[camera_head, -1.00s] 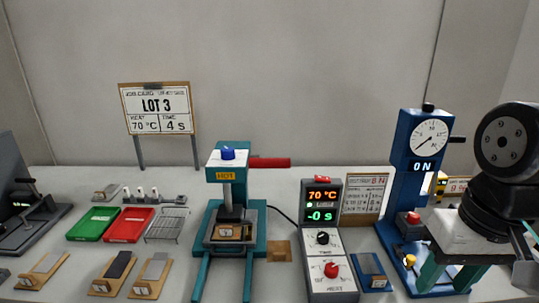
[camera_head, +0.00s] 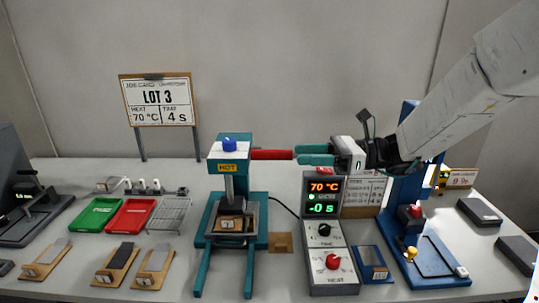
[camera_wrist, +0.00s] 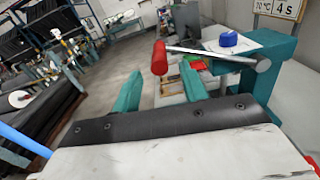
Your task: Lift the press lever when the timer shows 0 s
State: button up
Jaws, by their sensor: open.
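The teal press (camera_head: 229,172) stands at the middle of the bench, with a HOT label on its head and a blue knob on top. Its red lever (camera_head: 272,154) sticks out level to the right. A small piece lies low in the press; whether it is clamped I cannot tell. The timer display (camera_head: 322,208) reads -0 s, under 70 °C. My gripper (camera_head: 304,155) is open at the lever's right end. In the wrist view, the red lever handle (camera_wrist: 160,58) shows just beyond and between the fingertips (camera_wrist: 161,82), and no grip on it shows.
The control box (camera_head: 332,255) stands right of the press, below my arm. A blue gauge stand (camera_head: 409,190) is behind my forearm. Green (camera_head: 95,214) and red (camera_head: 130,215) trays, a wire rack (camera_head: 170,213) and several wooden holders lie on the left. A LOT 3 sign (camera_head: 158,101) stands behind.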

aim_at(256, 154)
jog(key=a, duration=0.7)
jog(key=shift+w+a, duration=0.1)
jog(key=shift+a, duration=0.25)
grip_shut()
